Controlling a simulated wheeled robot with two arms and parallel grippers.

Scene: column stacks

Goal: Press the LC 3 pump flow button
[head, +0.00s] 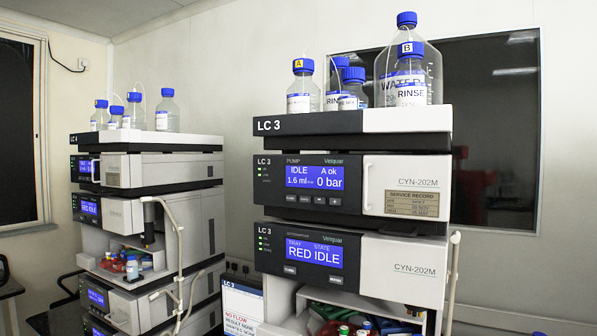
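The LC 3 stack stands at the right of centre in the head view. Its pump module (270,184) is the upper dark-fronted unit under the LC 3 top tray (300,124). The blue pump display (314,177) reads IDLE, A ok, 1.6 ml and 0 bar. A row of several small buttons (319,200) lies just below the display; the two right ones look like minus and plus, and the left ones' labels are too small to read, so I cannot tell which one is the flow button. Neither of my grippers is in view.
Below the pump is the LC 3 autosampler (270,249), its display showing RED IDLE. Solvent bottles (303,85) stand on top. The LC 4 stack (148,172) stands at the left, with a beige tube (180,255) beside it. A white handle (367,187) sticks out right of the pump panel.

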